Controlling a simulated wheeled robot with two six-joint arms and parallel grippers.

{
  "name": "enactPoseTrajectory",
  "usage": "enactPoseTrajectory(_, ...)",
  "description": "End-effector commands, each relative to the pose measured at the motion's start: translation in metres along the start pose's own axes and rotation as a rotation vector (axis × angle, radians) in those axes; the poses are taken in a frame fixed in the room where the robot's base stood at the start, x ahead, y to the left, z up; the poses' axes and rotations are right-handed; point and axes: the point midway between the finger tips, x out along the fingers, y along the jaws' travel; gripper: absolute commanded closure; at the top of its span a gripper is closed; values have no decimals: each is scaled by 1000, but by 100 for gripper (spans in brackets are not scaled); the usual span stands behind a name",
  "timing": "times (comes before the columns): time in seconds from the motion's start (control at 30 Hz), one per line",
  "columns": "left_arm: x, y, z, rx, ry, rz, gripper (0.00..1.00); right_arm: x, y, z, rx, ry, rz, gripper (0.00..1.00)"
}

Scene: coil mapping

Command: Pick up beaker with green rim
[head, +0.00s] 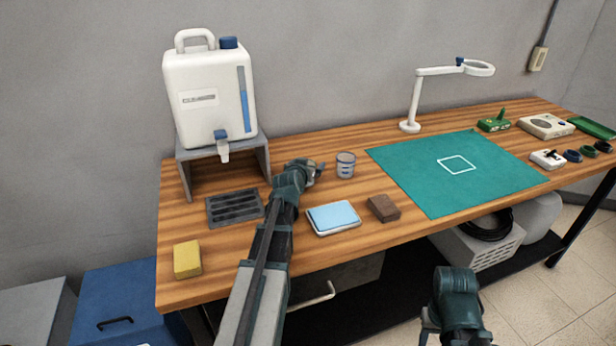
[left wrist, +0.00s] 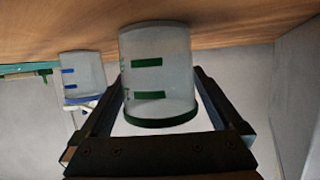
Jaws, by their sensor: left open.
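The beaker with green rim (left wrist: 157,75) is a clear cup with green marks, standing on the wooden table. The left wrist view shows it upside down, between the two open fingers of my left gripper (left wrist: 155,88). A narrow gap shows beside the beaker, so the fingers do not look closed on it. In the head view my left gripper (head: 314,170) is low over the table, left of a blue-marked beaker (head: 345,166), and hides the green-rimmed one. The blue-marked beaker also shows in the left wrist view (left wrist: 82,78). Of my right arm only a link shows; its gripper is out of sight.
A water container (head: 208,95) on a grey stand (head: 262,158) is behind left, with a drain grate (head: 235,207) before it. A blue pad (head: 333,216), a brown block (head: 384,208) and a yellow sponge (head: 187,259) lie nearer. The green mat (head: 425,185) is mostly clear.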

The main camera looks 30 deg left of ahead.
Motion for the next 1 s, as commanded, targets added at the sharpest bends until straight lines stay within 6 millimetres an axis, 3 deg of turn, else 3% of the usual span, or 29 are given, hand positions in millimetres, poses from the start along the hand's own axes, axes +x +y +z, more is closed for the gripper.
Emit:
enactPoseTrajectory(0.07,0,0,0,0,0,0,9,0,0,0,0,0,0,50)
enactPoseTrajectory(0.43,0,0,0,0,0,0,76,0,0,0,0,0,0,50)
enactPoseTrajectory(0.73,-1,1,-4,1,0,1,76,-4,0,0,0,0,0,50)
enactPoseTrajectory(1.0,-10,8,-33,2,1,4,76,-35,3,2,0,0,0,50)
